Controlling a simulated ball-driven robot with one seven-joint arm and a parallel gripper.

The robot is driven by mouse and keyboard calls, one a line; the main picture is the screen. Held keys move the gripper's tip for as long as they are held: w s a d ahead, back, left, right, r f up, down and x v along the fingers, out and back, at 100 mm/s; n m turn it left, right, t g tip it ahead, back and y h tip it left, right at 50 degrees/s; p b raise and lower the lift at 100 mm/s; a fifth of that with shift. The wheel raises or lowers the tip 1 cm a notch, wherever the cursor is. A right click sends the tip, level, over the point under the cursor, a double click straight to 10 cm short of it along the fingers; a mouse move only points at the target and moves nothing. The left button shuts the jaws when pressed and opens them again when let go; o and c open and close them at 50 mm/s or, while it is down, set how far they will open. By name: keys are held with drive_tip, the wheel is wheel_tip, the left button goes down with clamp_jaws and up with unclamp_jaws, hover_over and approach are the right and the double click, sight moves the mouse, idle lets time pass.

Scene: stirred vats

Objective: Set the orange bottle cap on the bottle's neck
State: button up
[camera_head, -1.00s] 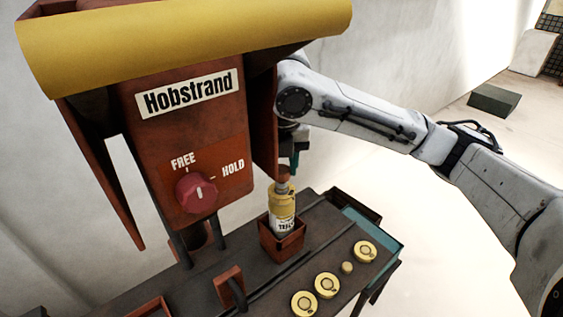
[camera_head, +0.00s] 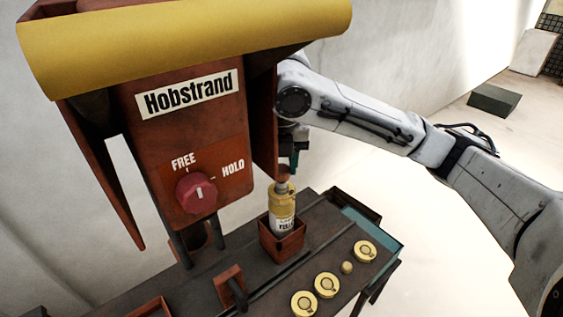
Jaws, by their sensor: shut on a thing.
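The yellow bottle (camera_head: 283,205) with a white label stands upright in a small rust-red square holder (camera_head: 285,246) on the dark bench. The orange cap (camera_head: 283,171) is at the top of the bottle's pale neck (camera_head: 281,187). It looks in line with the neck, but I cannot tell whether it is fully seated. My gripper (camera_head: 290,164) comes down from above and is shut on the cap. The machine's red side panel hides part of my gripper, and the fingertips are small and dark.
The red Hobstrand machine (camera_head: 190,130) with a yellow top stands close at the left of my gripper. Its red knob (camera_head: 196,193) points up towards FREE. Several round yellow discs (camera_head: 327,285) lie on the bench's right side. A red bracket (camera_head: 230,287) stands in front.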

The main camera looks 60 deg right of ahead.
drive_tip(key=shift+f, duration=0.1)
idle(0.3)
drive_tip(key=shift+f+b, duration=0.8)
drive_tip(key=shift+f, duration=0.1)
drive_tip(key=o, duration=1.1)
drive_tip(key=r, duration=0.7)
drive_tip(key=a+r, duration=0.1)
drive_tip(key=r, duration=0.2)
drive_tip(key=shift+s+r+p, duration=0.3)
drive_tip(key=shift+s+r, duration=0.05)
drive_tip(key=shift+s, duration=0.05)
